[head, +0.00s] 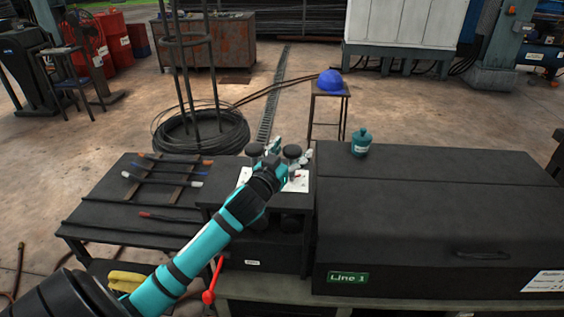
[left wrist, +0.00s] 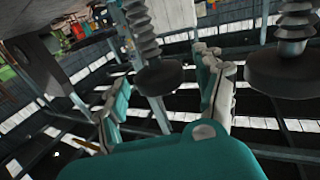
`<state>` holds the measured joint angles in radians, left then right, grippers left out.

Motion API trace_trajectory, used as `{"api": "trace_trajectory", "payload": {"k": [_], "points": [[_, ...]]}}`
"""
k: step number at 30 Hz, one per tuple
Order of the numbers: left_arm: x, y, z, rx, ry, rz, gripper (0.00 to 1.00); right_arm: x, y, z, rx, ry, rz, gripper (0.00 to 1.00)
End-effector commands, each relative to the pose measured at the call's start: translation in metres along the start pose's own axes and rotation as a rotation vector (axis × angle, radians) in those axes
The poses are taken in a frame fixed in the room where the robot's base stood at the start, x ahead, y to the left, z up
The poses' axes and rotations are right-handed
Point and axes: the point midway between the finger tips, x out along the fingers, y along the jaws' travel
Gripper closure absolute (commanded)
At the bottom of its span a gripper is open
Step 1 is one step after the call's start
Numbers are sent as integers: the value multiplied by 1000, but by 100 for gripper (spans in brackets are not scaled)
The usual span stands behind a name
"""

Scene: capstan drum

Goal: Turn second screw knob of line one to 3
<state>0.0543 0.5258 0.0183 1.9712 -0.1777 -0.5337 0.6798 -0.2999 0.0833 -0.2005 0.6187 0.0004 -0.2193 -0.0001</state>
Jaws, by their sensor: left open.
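A dark unit with two black round screw knobs stands at the left end of the long black machine marked "Line 1" (head: 348,278). The left knob (head: 254,149) and the right knob (head: 291,151) show above a white plate (head: 299,183). My left gripper (head: 289,154) is open at the right knob. In the left wrist view, my open fingers (left wrist: 165,92) are spread on both sides of one knob (left wrist: 158,79), with visible gaps. Another knob (left wrist: 283,72) is to the right, outside the fingers. I cannot read any scale number. My right gripper is out of view.
A side table (head: 95,215) with several tools is at the left. A red-knobbed lever (head: 209,296) is in front. A stool with a blue helmet (head: 331,80) stands behind.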

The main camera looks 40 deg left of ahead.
Motion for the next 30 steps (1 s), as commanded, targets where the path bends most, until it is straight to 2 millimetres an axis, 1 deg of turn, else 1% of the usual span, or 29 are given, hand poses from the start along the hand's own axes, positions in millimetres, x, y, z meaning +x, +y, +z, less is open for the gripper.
{"api": "trace_trajectory", "payload": {"k": [9,12,15,18,21,30], "points": [[-66,0,2,-2,-4,0,30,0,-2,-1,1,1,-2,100],[-85,0,2,-1,-4,0,30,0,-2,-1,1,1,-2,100],[-99,0,2,-1,-5,0,30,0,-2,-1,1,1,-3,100],[-107,0,2,-1,-3,-1,30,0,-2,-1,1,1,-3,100],[-111,0,1,0,-2,-1,30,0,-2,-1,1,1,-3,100],[-111,0,1,0,-2,-1,30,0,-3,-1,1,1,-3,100]]}}
